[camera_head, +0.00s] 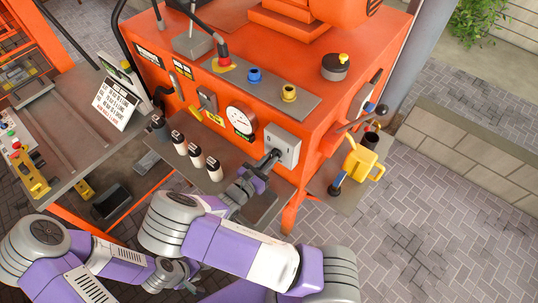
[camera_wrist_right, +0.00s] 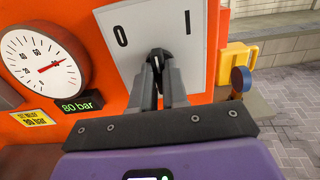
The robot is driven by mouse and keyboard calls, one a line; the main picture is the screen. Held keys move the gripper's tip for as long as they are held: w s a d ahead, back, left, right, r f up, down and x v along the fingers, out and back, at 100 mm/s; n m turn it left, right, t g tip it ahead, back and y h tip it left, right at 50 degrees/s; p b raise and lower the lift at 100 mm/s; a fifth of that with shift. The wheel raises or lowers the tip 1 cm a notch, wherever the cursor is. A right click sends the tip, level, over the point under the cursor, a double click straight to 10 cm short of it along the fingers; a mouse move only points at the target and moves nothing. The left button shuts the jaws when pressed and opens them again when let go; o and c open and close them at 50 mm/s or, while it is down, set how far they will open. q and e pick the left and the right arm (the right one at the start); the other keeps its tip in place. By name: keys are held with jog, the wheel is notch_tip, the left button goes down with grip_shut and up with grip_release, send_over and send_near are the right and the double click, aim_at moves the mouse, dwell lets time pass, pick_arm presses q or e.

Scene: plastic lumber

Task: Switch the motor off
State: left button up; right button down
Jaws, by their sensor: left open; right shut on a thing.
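The grey switch plate (camera_head: 283,146) is on the orange machine's front. In the right wrist view the plate (camera_wrist_right: 174,32) carries a 0 at left and a 1 at right, with a black knob (camera_wrist_right: 157,57) below and between them. The knob looks roughly upright; its exact setting is hard to tell. My right gripper (camera_head: 266,164) is at the plate, and its fingers (camera_wrist_right: 162,78) are shut on the knob, partly hiding it. My left gripper (camera_head: 191,268) is low in the head view, away from the machine and open, though its fingers are hard to make out.
A pressure gauge (camera_head: 241,120) is left of the plate. Several dark-capped bottles (camera_head: 196,155) stand on the shelf below. A yellow can (camera_head: 361,163) stands on a side shelf at right. A sign (camera_head: 116,103) leans at left. Paved floor is free at right.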

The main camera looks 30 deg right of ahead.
jog(key=n+p, duration=0.2)
jog(key=n, duration=0.1)
jog(key=shift+r+n, duration=0.1)
jog(key=shift+n, duration=0.3)
jog(key=shift+w+n+p, duration=0.1)
jog(key=shift+n+p, duration=0.95)
jog(key=shift+n, duration=0.55)
jog(key=c, duration=1.1)
grip_release()
jog(key=shift+c, duration=0.2)
jog(key=shift+a, duration=0.15)
jog(key=b+v, duration=0.1)
jog(key=v, duration=0.6)
jog(key=shift+a, duration=0.15)
